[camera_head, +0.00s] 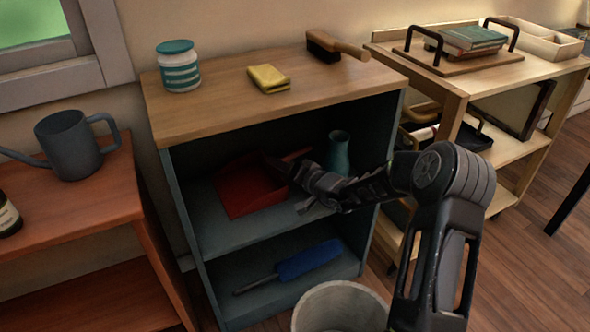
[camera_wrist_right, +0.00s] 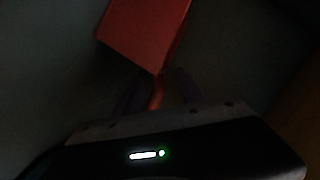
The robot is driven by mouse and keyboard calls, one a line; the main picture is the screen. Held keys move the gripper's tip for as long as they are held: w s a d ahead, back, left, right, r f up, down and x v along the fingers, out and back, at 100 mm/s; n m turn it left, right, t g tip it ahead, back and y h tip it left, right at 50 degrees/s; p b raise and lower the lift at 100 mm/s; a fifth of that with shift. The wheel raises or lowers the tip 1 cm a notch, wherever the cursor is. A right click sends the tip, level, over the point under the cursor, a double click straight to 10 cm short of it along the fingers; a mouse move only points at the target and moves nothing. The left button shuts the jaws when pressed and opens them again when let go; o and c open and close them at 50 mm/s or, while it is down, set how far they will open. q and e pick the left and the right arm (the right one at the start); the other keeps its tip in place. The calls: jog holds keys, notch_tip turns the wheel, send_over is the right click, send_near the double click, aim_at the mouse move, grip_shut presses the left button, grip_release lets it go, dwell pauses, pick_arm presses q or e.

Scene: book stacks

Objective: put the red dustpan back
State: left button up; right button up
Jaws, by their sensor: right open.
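The red dustpan (camera_head: 245,188) lies on the upper inside shelf of the blue cabinet (camera_head: 215,229), in the left half of the compartment. In the right wrist view the dustpan (camera_wrist_right: 150,28) is at the top, its handle running down between my fingers. My right gripper (camera_head: 290,170) reaches into the compartment at the dustpan's right side. It is open around the handle (camera_wrist_right: 157,92); the dark picture hides whether the fingers touch it. My left gripper is in neither view.
A teal vase (camera_head: 338,152) stands right of the dustpan, close behind my right gripper. A blue duster (camera_head: 308,260) lies on the lower shelf. A jar (camera_head: 178,66), yellow cloth (camera_head: 268,78) and brush (camera_head: 335,47) sit on top. A bin (camera_head: 340,308) stands in front.

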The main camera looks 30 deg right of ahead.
jog(key=p+v, duration=0.1)
jog(key=v, duration=0.5)
jog(key=shift+s+d+r, duration=0.1)
jog(key=shift+s, duration=0.3)
dwell(0.3)
